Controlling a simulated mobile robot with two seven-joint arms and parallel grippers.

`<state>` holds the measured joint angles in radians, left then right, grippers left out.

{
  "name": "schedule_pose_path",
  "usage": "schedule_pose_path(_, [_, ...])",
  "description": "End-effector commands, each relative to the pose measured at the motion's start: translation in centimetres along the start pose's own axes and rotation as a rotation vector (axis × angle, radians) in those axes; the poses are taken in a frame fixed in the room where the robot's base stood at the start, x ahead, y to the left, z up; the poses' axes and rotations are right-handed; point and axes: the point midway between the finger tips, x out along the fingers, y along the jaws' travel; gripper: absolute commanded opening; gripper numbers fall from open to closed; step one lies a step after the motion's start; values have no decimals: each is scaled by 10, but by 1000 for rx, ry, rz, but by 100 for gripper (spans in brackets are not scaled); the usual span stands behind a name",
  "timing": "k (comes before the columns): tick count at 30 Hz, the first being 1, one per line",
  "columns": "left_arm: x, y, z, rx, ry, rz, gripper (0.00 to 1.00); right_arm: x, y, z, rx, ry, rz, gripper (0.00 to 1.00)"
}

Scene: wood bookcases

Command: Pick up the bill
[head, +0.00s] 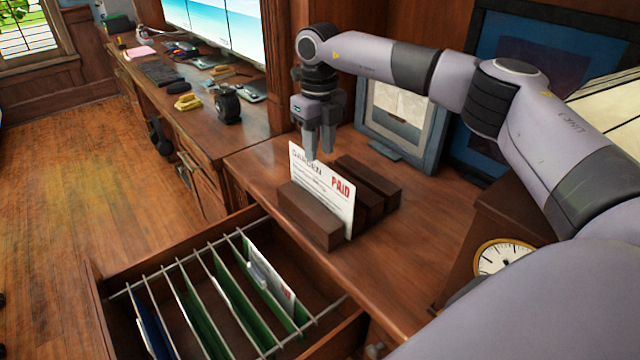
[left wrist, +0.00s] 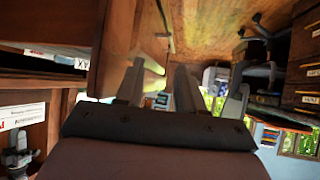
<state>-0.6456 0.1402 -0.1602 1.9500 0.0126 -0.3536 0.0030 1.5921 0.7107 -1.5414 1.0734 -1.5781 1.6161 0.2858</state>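The bill (head: 325,192) is a white sheet with dark print and a red PAID stamp. It stands upright, slightly tilted, in a slot of the dark wooden holder (head: 312,215) on the desk. My right gripper (head: 319,152) points down at the bill's top edge, its fingers a little apart. I cannot tell whether they touch the paper. My left gripper shows only in the left wrist view (left wrist: 170,75); its fingers are apart with nothing between them.
An open drawer (head: 95,300) with hanging green and blue folders lies in front of the desk (head: 262,170). A picture frame (head: 400,115) stands behind the holder, and a clock (head: 500,255) stands at the right. A second desk (head: 205,135) with monitors extends to the back left.

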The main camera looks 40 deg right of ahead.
Motion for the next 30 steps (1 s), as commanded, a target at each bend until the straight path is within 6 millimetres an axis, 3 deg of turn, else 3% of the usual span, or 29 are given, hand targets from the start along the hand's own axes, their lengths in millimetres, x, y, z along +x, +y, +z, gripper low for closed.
schedule_pose_path(13, [-5, 0, -4, -1, -4, 0, 38, 59, 1, -2, 0, 3, 0, 33])
schedule_pose_path(23, [-5, 0, -4, -1, -5, -1, 38, 67, 1, -2, -1, 1, 0, 33])
schedule_pose_path(26, [-5, 0, -4, -1, -5, -1, 38, 67, 1, -2, -1, 1, 0, 4])
schedule_pose_path(30, [-5, 0, -4, -1, -5, -1, 38, 67, 1, -2, -1, 1, 1, 0])
